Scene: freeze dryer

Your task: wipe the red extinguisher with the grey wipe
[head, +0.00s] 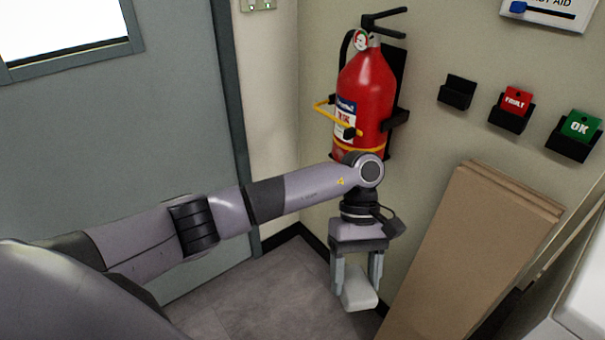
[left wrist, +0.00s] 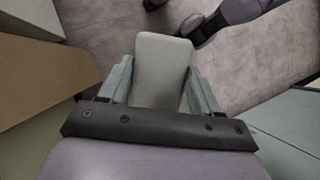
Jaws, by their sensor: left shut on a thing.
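The red extinguisher (head: 371,92) hangs upright in a black bracket on the wall in the head view, with a yellow strap around it. My left arm passes in front of its lower end. My left gripper (head: 358,283) points down, below the extinguisher and apart from it. It is shut on the grey wipe (head: 359,289), a pale block between the fingers. The wipe also shows in the left wrist view (left wrist: 161,68), standing out past the fingertips. The extinguisher is not visible in the left wrist view. My right gripper is not in view.
Brown boards (head: 470,255) lean against the wall right of my left gripper. Black wall holders carry a red FAULT tag (head: 516,101) and a green OK tag (head: 579,126); another holder (head: 457,92) looks empty. A grey door (head: 110,130) is at left. Grey floor (head: 265,300) is clear below.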

